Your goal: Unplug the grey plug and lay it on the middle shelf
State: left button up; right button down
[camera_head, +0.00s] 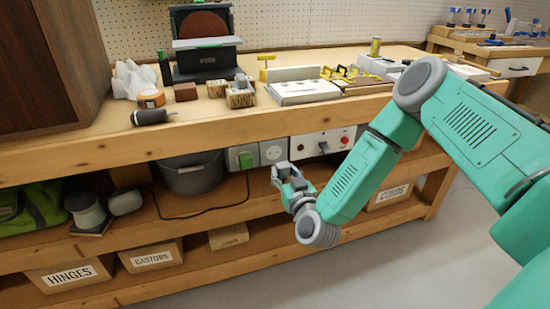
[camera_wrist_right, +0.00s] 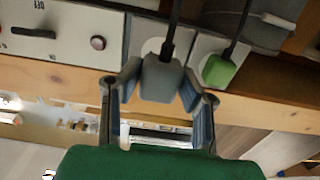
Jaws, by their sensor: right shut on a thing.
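My right gripper (camera_head: 282,174) is below and in front of the bench's socket strip. In the right wrist view its two fingers (camera_wrist_right: 157,95) are closed around the grey plug (camera_wrist_right: 161,80), with a black cable running up from it. Behind the plug is a round grey socket (camera_wrist_right: 150,47). In the head view that socket (camera_head: 273,151) shows its face with no plug in it, so the grey plug appears out. The middle shelf (camera_head: 237,192) runs under the bench top, left of and behind the gripper. My left gripper is not in view.
A green plug (camera_head: 245,160) sits in the left socket; it also shows in the wrist view (camera_wrist_right: 219,70). A grey bucket (camera_head: 191,175), a corded sander (camera_head: 88,212) and a green bag (camera_head: 35,208) occupy the middle shelf's left. Labelled boxes (camera_head: 150,256) stand below.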

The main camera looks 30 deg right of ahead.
notch_tip(320, 180, down, 15)
jog(key=b, duration=0.6)
jog(key=shift+f, duration=0.2)
dwell(1.3)
jog(key=shift+w, duration=0.1)
jog(key=shift+b+x, duration=0.3)
jog(key=shift+x, duration=7.65)
jog(key=shift+d, duration=0.15)
